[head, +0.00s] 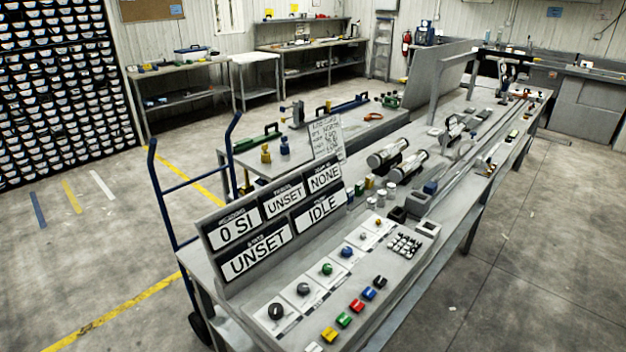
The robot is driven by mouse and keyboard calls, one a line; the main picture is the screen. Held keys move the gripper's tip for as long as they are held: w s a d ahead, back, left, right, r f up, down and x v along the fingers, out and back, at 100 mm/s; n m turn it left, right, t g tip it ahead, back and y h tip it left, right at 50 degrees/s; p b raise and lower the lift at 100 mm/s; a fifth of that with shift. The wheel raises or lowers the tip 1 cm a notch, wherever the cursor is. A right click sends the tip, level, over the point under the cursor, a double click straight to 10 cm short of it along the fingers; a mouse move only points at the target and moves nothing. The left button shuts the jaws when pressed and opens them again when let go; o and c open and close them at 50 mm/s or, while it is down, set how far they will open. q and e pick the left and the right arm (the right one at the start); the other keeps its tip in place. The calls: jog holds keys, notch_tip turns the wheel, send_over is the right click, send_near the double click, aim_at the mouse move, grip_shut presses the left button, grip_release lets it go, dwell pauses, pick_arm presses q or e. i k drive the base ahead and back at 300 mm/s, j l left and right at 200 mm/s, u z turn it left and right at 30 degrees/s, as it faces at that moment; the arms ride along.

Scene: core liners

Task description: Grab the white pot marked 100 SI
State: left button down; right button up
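Several small pots stand in a cluster on the long workbench (440,235), between the display boards and the metal cylinders. One pale, whitish pot (391,190) is at the right of the cluster, and another pale pot (371,202) is at its front. The markings are too small to read, so I cannot tell which pot is marked 100 SI. Neither of my grippers shows in the head view.
Display boards (275,220) reading "0 SI", "UNSET", "NONE" and "IDLE" stand left of a panel with knobs and coloured buttons (356,305). Dark square holders (418,203) and metal cylinders (388,153) flank the pots. A blue hand truck (153,180) stands left.

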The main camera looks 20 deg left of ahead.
aim_at(381, 194)
jog(key=i+l+u, duration=0.1)
jog(key=i+l, duration=0.7)
jog(key=i+l+u, duration=0.1)
jog(key=i+l, duration=0.75)
jog(key=i+l+u, duration=0.1)
jog(key=i+l, duration=0.7)
jog(key=l, duration=0.25)
jog(key=i+l+u, duration=0.1)
jog(key=u, duration=1.45)
